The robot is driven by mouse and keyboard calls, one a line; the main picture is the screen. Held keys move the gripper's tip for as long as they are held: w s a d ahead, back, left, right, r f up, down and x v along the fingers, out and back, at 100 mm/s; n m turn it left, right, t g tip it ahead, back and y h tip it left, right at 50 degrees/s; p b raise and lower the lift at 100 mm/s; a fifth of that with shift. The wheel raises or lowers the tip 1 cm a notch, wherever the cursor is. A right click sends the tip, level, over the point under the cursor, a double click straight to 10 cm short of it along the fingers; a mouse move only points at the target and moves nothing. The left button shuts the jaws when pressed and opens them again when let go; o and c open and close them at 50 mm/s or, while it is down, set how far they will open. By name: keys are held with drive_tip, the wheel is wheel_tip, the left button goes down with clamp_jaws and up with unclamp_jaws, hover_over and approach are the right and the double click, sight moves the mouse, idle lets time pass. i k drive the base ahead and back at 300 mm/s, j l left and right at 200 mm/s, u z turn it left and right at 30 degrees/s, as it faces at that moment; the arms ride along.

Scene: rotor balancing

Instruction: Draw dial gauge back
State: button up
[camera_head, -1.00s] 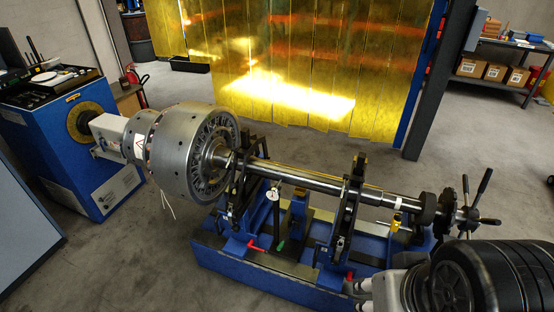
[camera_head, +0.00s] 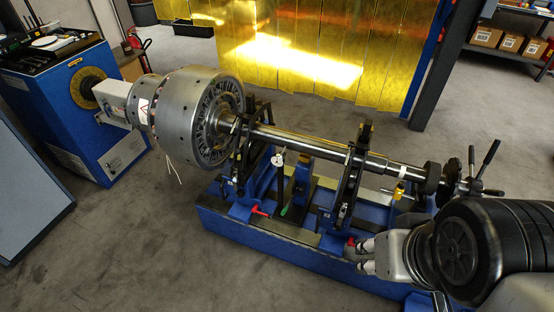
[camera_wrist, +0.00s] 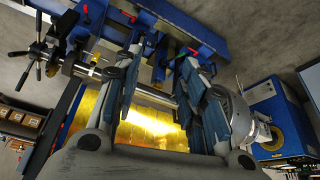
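The dial gauge (camera_head: 277,160) is a small round white face on a thin stand, just right of the large rotor drum and below the shaft, in the head view. I cannot make it out in the wrist view. My gripper (camera_head: 366,256) is in front of the blue machine bed, to the right of the gauge and well apart from it. Its two fingers are spread with a clear gap, and the wrist view (camera_wrist: 163,100) shows nothing held between them.
The silver rotor drum (camera_head: 200,120) and its long shaft (camera_head: 315,146) lie over the blue bed (camera_head: 270,247). Dark upright supports (camera_head: 350,175) carry the shaft. A red handle (camera_head: 258,211) sticks out in front. Bare floor lies at front left.

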sight(277, 159)
drive_tip(key=i+j, duration=0.1)
drive_tip(key=i, duration=0.5)
drive_tip(key=i+j+u, duration=0.1)
drive_tip(key=i, duration=0.45)
